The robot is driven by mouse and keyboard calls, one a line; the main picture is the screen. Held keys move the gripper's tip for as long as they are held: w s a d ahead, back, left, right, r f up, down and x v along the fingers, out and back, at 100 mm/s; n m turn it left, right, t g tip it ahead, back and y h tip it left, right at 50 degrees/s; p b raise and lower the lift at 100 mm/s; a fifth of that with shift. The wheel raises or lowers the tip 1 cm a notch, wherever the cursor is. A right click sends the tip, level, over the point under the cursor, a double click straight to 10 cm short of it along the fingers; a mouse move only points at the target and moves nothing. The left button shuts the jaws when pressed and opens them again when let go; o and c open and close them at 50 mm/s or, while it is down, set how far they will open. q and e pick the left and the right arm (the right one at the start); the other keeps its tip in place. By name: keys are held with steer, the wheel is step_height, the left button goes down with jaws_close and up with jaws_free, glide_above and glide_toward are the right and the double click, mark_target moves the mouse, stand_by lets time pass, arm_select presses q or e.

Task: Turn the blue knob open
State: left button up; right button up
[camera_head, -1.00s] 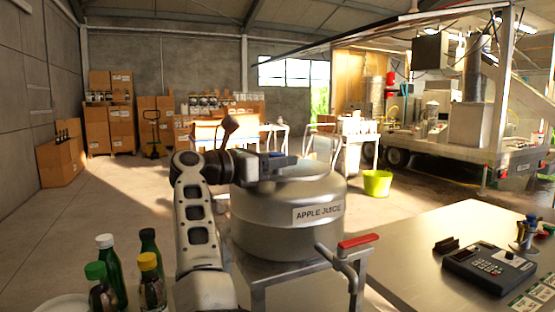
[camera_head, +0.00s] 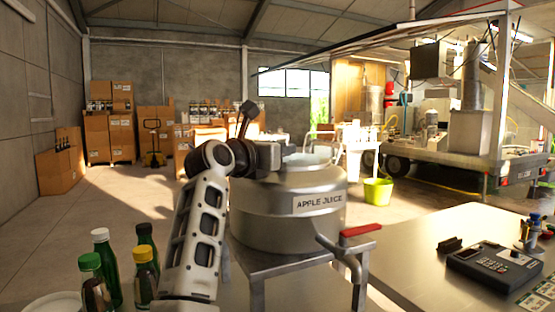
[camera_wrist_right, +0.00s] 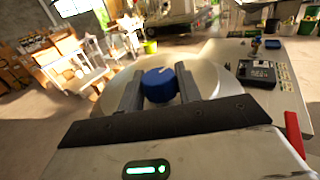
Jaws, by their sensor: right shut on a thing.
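The blue knob (camera_wrist_right: 158,85) has a white mark on its top and sits on the lid of the steel tank labelled APPLE JUICE (camera_head: 270,222). In the right wrist view the two fingers of my right gripper (camera_wrist_right: 159,88) are on either side of the knob and shut on it. In the head view my right gripper (camera_head: 298,160) is low over the tank's top, and the knob is hidden there. My left gripper is not in view.
A tap with a red lever (camera_head: 360,230) sticks out at the tank's front right. A metal table (camera_head: 420,260) with a card terminal (camera_head: 493,266) is at the right. Several bottles (camera_head: 146,268) stand at the lower left, close to my arm.

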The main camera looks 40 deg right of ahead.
arm_select(q)
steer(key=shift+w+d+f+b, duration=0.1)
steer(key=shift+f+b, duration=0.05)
steer(key=shift+b, duration=0.25)
arm_select(e)
steer(key=shift+n+t+y, duration=0.7)
steer(key=shift+n+t, duration=0.4)
steer(key=shift+t, duration=0.7)
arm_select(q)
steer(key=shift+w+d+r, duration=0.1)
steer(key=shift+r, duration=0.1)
arm_select(e)
steer(key=o, duration=0.9)
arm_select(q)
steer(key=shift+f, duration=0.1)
arm_select(e)
steer(key=shift+o, duration=0.2)
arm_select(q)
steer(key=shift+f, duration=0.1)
